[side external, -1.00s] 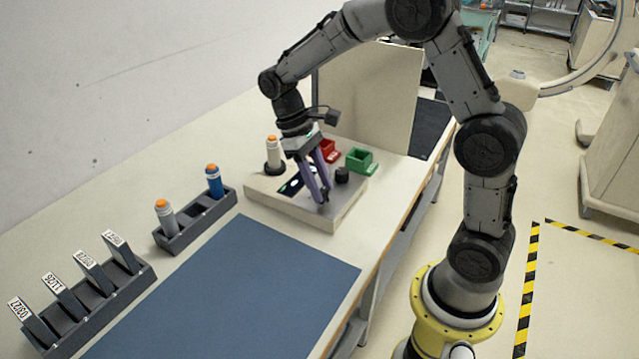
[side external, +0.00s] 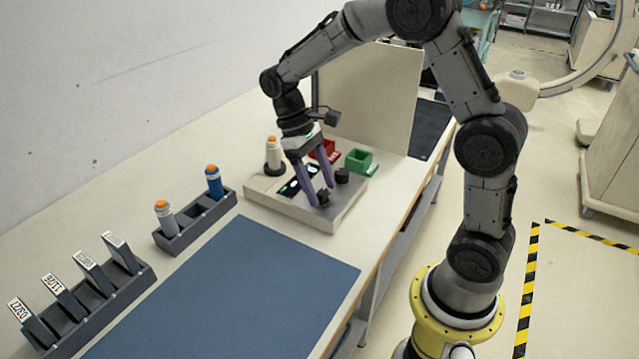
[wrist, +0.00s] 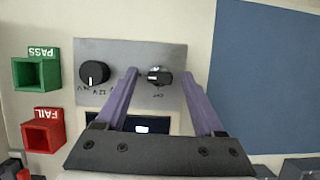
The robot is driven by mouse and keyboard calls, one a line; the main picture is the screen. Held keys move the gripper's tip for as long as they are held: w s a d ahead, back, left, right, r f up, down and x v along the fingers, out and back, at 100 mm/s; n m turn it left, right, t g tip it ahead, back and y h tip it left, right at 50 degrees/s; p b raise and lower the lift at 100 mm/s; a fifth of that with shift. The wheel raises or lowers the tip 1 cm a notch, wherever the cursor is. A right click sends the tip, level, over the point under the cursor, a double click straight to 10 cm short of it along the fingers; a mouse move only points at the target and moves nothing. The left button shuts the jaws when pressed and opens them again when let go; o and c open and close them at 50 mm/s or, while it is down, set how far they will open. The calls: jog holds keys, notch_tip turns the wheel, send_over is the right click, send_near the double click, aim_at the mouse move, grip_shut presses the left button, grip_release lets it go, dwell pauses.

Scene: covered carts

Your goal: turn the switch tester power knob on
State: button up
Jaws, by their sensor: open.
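The switch tester is a pale box (side external: 345,212) on the bench, with a grey panel (wrist: 122,50) in the wrist view. The panel carries two dark knobs. A small knob (wrist: 158,76) with a lighter base sits between my fingertips, its bar lying roughly crosswise; its label is too small to read. It also shows dark at the fingertips in the side view (side external: 322,197). A larger round knob (wrist: 94,73) with marks below it is left of my fingers. My gripper (wrist: 160,77) has its purple fingers apart, one on each side of the small knob, with visible gaps.
A lit display (wrist: 143,128) shows below the panel. A green PASS bin (wrist: 36,73) and a red FAIL bin (wrist: 42,135) stand beside the tester. A blue mat (side external: 220,295) lies clear in front. A rack (side external: 195,222) holds orange-topped switches; another rack (side external: 90,305) holds labelled pieces.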

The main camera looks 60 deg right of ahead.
jog(key=v, duration=1.3)
jog(key=shift+w+r, duration=0.2)
jog(key=shift+r, duration=0.1)
jog(key=shift+r, duration=0.1)
notch_tip(320, 180, up, 7)
jog(key=t, duration=0.2)
send_over(321, 196)
jog(key=s+a+t, duration=0.1)
jog(key=s+t, duration=0.2)
jog(key=s, duration=0.5)
jog(key=s+a+f+t, duration=0.1)
jog(key=s+f+t, duration=0.4)
jog(key=f, duration=0.4)
jog(key=shift+s+a+f, duration=0.2)
jog(key=shift+s+a, duration=0.05)
jog(key=shift+s, duration=0.5)
